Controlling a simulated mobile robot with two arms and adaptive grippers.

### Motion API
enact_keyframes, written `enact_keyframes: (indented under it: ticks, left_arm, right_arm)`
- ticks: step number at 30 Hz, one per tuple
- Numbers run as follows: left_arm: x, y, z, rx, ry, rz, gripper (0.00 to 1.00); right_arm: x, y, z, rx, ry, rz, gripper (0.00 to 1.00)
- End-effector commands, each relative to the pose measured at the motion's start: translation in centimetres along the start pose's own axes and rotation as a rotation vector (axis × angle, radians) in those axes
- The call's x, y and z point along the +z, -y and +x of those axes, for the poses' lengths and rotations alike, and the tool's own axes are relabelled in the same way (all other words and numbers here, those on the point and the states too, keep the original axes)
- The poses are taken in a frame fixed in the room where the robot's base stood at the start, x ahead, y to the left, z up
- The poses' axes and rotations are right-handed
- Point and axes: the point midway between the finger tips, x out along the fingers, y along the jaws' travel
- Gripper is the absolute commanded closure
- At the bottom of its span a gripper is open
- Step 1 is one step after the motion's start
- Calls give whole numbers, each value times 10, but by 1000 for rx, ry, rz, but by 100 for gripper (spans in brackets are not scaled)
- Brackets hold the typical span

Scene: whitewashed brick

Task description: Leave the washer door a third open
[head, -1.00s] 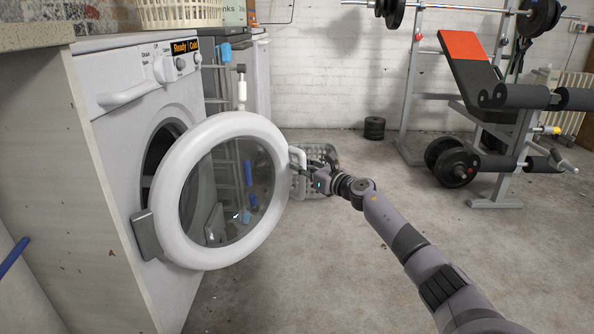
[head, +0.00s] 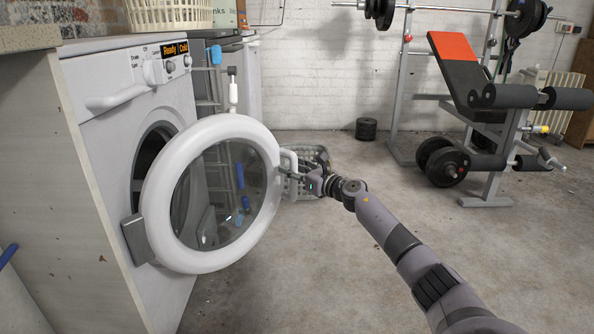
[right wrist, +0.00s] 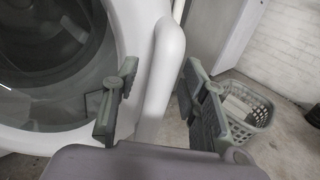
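The front-loading washer (head: 112,86) stands at the left, its control panel showing "Ready" and "Cold". Its round door (head: 212,131), a white ring with a clear window, stands ajar, swung out from the dark drum opening on the hinge (head: 137,240) at its left. The white bar handle (head: 290,160) is on the door's right edge. My right gripper (head: 298,175) is at this handle. In the right wrist view its two fingers (right wrist: 158,85) straddle the handle (right wrist: 160,75), with a visible gap on the left side; contact on the right is unclear. My left gripper is out of view.
A grey laundry basket (head: 300,188) sits on the floor behind the handle; it also shows in the right wrist view (right wrist: 248,110). A weight bench (head: 460,70) with weights stands at the right. The concrete floor in front of the door is clear.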

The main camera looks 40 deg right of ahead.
Motion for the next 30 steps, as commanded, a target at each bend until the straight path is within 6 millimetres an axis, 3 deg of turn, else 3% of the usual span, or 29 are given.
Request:
enact_keyframes:
  ticks: [5, 30]
  left_arm:
    - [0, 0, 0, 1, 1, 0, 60]
    - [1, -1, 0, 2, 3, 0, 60]
  right_arm:
    - [-2, 1, -11, -1, -2, 0, 60]
    - [-2, 0, -111, -1, -2, 1, 60]
